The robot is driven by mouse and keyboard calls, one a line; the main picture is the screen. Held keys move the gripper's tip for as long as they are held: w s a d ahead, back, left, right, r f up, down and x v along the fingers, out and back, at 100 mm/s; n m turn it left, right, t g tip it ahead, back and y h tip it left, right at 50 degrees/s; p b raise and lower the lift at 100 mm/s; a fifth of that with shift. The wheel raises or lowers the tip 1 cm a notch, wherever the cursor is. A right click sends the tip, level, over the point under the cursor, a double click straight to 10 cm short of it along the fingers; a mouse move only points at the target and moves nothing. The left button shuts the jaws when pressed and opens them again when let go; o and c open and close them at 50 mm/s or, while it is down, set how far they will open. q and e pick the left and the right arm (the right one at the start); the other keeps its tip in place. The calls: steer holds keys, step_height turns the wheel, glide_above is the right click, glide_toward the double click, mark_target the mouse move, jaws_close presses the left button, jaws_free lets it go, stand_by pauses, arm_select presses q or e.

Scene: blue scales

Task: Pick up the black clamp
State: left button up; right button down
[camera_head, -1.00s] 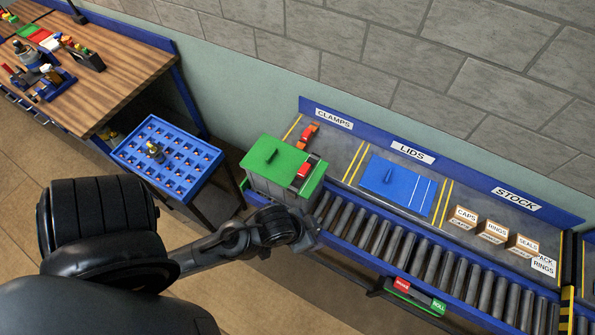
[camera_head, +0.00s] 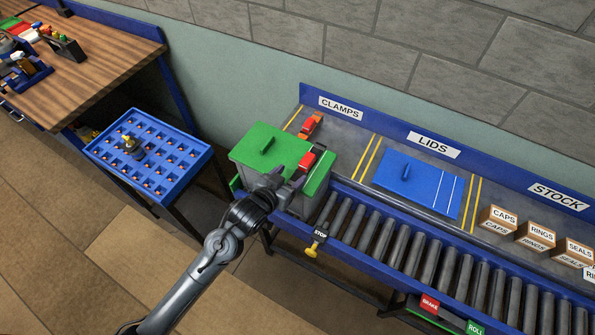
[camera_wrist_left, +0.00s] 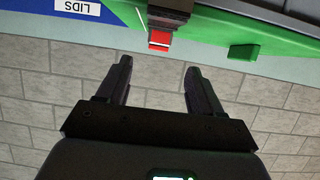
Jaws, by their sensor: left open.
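A clamp with a red part (camera_head: 307,160) sits at the right edge of the green lid (camera_head: 262,148) on a grey box. In the left wrist view it shows as a dark block with a red end (camera_wrist_left: 160,40) against the green. My left gripper (camera_head: 286,178) is at the near side of this box, close to the clamp and partly in front of it. In the left wrist view its fingers (camera_wrist_left: 158,68) are apart with nothing between them. A second, red-orange clamp (camera_head: 312,125) lies in the CLAMPS area. My right gripper is out of view.
The box stands at the left end of the roller conveyor (camera_head: 400,245). A blue lid (camera_head: 415,183) and small cartons (camera_head: 498,220) lie on the shelf behind. A blue compartment tray (camera_head: 175,165) stands to the left. A yellow-handled stop lever (camera_head: 313,247) is at the conveyor's front.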

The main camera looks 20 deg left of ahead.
mark_target(308, 159)
arm_select(q)
steer(key=x, duration=0.4)
steer(key=shift+w, duration=0.3)
steer(key=shift+d+x, duration=0.2)
steer(key=shift+x, duration=2.95)
steer(key=c, duration=1.1)
steer(key=shift+r, duration=0.15)
